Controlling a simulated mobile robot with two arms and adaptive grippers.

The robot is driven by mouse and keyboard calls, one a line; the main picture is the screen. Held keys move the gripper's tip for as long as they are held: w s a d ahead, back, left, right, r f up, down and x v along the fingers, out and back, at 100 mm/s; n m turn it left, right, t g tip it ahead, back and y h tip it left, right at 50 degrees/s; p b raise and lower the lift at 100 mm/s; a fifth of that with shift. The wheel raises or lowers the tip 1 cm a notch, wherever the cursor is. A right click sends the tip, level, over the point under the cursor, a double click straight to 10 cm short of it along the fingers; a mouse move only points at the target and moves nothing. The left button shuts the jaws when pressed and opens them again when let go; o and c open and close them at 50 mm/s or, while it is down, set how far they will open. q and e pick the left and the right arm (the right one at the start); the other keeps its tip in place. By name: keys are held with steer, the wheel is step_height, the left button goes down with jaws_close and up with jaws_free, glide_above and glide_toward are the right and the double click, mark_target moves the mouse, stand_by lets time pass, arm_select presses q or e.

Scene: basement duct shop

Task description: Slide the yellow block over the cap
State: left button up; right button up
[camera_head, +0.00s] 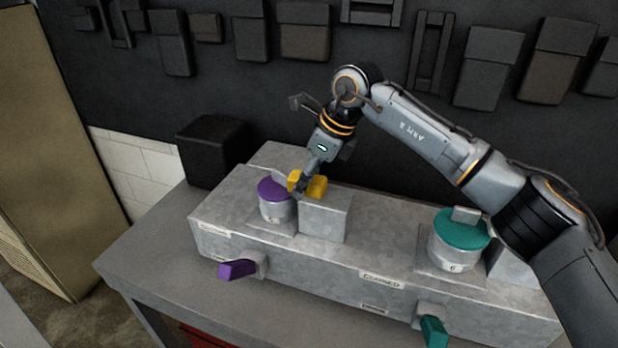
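The yellow block (317,187) sits at the top of a grey metal upright block (325,218), at its left end beside the purple cap. The purple cap (272,190) tops a short grey cylinder on the left of the long metal housing; the yellow block's left end is at the cap's right edge and may overlap it slightly. My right gripper (303,186) points down at the yellow block, its dark fingertips in front of the block's middle. Whether they grip it or only touch it cannot be told. My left gripper is out of view.
A teal cap (461,229) with a grey block on it stands at the housing's (350,268) right. A purple lever (238,269) and a teal lever (434,331) stick out in front. A black box (212,151) stands behind left. The bench (160,262) is bare at left.

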steer(key=shift+d, duration=0.25)
steer(key=v, duration=1.1)
steer(key=shift+r, duration=0.45)
